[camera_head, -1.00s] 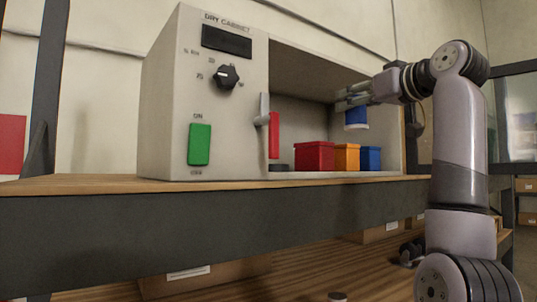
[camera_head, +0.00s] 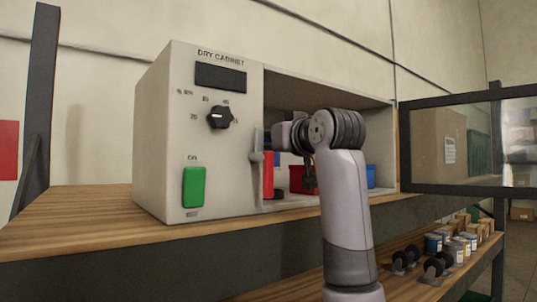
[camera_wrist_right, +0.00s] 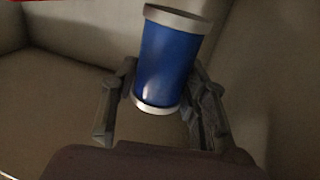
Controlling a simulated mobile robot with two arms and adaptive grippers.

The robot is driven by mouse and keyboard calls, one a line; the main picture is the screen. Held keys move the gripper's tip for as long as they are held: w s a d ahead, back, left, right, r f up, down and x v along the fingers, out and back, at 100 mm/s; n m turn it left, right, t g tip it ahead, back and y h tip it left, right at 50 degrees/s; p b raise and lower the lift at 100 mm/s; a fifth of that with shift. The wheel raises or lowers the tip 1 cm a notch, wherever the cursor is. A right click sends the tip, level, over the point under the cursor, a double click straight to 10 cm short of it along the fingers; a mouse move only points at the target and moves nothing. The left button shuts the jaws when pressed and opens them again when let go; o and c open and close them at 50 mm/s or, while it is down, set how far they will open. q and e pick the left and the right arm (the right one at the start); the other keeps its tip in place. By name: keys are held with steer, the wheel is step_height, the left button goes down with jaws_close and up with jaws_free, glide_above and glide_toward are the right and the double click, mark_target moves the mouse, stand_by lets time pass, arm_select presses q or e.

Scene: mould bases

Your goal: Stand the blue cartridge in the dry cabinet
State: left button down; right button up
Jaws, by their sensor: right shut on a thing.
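The blue cartridge (camera_wrist_right: 168,62), with pale grey end caps, shows in the right wrist view between the fingers of my right gripper (camera_wrist_right: 165,105). The gripper is shut on it, and it is a little tilted in that view. In the head view my right arm reaches into the open front of the dry cabinet (camera_head: 235,165), and its wrist hides most of the gripper. A small patch of blue shows below the wrist, perhaps the cartridge. My left gripper is not in view.
A red box (camera_head: 302,181) and a blue box (camera_head: 371,176) stand inside the cabinet, partly behind my arm. A red upright thing (camera_head: 268,181) is at the opening's left edge. A glazed door panel (camera_head: 470,140) stands open at the right. Jars and boxes sit on the lower shelf.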

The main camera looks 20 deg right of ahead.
steer(key=shift+d+f, duration=0.1)
steer(key=shift+f, duration=0.2)
steer(key=f+p, duration=0.2)
steer(key=shift+a+f, duration=0.3)
steer(key=shift+f, duration=0.4)
steer(key=shift+s+f+b, duration=0.1)
steer(key=shift+f+b, duration=0.35)
steer(key=shift+f, duration=0.05)
steer(key=o, duration=1.2)
steer(key=shift+f, duration=0.1)
steer(key=shift+o, duration=0.2)
